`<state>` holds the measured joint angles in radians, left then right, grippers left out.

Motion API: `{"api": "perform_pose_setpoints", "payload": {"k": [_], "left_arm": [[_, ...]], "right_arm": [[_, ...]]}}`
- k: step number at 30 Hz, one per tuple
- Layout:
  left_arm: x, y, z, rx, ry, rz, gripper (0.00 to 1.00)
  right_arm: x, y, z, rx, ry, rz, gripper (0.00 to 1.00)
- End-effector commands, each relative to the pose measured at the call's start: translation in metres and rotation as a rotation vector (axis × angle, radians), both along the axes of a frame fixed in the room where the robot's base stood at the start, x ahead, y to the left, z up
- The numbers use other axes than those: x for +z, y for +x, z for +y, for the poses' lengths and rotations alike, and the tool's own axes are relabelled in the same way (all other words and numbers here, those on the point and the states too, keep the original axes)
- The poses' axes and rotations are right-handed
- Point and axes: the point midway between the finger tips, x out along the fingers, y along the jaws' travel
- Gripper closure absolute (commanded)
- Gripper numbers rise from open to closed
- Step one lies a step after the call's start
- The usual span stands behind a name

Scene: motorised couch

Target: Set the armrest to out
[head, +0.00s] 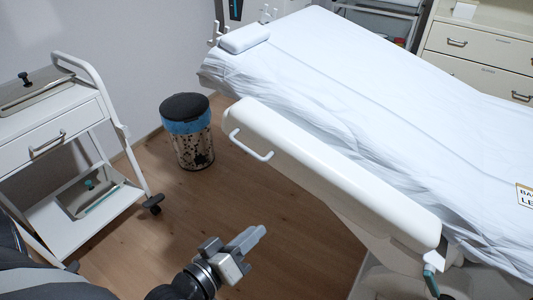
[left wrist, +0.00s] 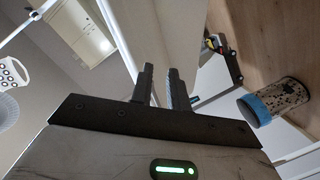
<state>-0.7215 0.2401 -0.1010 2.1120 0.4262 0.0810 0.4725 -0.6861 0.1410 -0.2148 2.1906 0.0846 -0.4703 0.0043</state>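The armrest (head: 330,175) is a long white padded bar along the near side of the couch (head: 350,85), slanting from upper left to lower right. A white loop handle (head: 250,146) sticks out near its far left end. A teal-tipped lever (head: 430,281) hangs below its right end. My left gripper (head: 258,236) is below and left of the armrest, apart from it and empty. In the left wrist view its two dark fingers (left wrist: 162,88) have a narrow gap between them, with a pale surface behind. My right gripper is in neither view.
A white trolley (head: 55,140) with a drawer stands at the left. A bin with a blue liner (head: 187,133) stands on the floor near the couch's far end; it also shows in the left wrist view (left wrist: 275,102).

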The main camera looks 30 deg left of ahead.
Motion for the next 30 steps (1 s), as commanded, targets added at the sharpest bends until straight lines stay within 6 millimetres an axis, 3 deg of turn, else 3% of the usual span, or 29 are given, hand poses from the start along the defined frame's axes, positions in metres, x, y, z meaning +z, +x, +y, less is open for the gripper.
{"api": "perform_pose_setpoints", "payload": {"k": [1,3,6,9,14,30], "left_arm": [[-0.003,0.002,0.019,0.056,-0.130,-0.062,0.83],[0.009,0.003,0.043,0.123,-0.302,-0.148,0.83],[0.022,0.002,0.070,0.184,-0.479,-0.246,0.83],[0.030,0.002,0.084,0.213,-0.567,-0.298,0.83],[0.039,0.018,0.089,0.218,-0.590,-0.316,0.83],[0.064,0.127,0.095,0.219,-0.585,-0.313,0.83]], "right_arm": [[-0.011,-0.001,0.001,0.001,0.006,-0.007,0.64],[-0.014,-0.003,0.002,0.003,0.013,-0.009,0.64],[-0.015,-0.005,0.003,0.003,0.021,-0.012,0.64],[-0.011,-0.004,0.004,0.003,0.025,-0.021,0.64],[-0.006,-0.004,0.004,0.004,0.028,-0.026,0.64],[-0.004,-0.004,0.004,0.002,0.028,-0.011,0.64]]}}
